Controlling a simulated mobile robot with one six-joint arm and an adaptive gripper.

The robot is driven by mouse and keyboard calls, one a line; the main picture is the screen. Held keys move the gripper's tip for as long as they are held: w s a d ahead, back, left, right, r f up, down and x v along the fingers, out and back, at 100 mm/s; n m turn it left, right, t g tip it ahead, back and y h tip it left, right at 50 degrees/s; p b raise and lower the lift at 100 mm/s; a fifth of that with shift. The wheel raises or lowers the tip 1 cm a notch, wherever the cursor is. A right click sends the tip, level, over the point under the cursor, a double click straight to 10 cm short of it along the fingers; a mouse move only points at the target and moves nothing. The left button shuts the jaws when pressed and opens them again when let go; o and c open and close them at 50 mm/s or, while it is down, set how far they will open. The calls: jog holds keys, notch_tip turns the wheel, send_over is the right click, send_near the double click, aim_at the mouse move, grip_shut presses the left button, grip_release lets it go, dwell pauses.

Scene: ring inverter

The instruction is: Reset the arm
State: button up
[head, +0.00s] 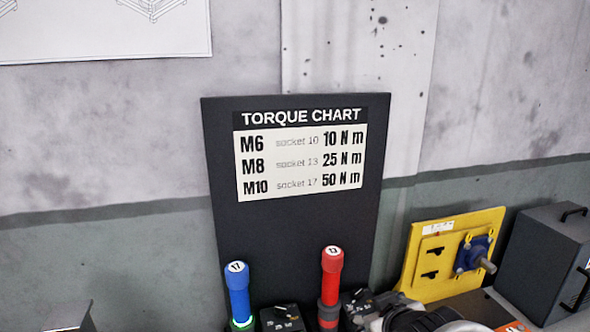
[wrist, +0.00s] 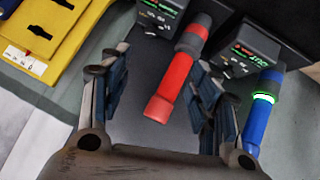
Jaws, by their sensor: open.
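My gripper (wrist: 160,62) is open in the wrist view, one finger on each side of the picture's middle. A red tool marked 13 (wrist: 178,78) shows between the fingers, with visible gaps on both sides; I cannot tell how far below or beyond them it is. In the head view the red tool (head: 331,275) stands upright before the dark board. Part of my arm shows at the bottom edge right of it; the fingertips cannot be made out there.
A blue tool marked 17 (head: 237,290) with a lit green ring stands left of the red one. A torque chart board (head: 290,235) rises behind them.

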jog(key=s+a+r+m+g, duration=0.1)
jog(key=s+m+g, duration=0.3)
jog(key=s, duration=1.7)
jog(key=shift+s+a+r+g, duration=0.25)
jog(key=shift+r+g, duration=0.15)
jog(key=shift+g, duration=0.3)
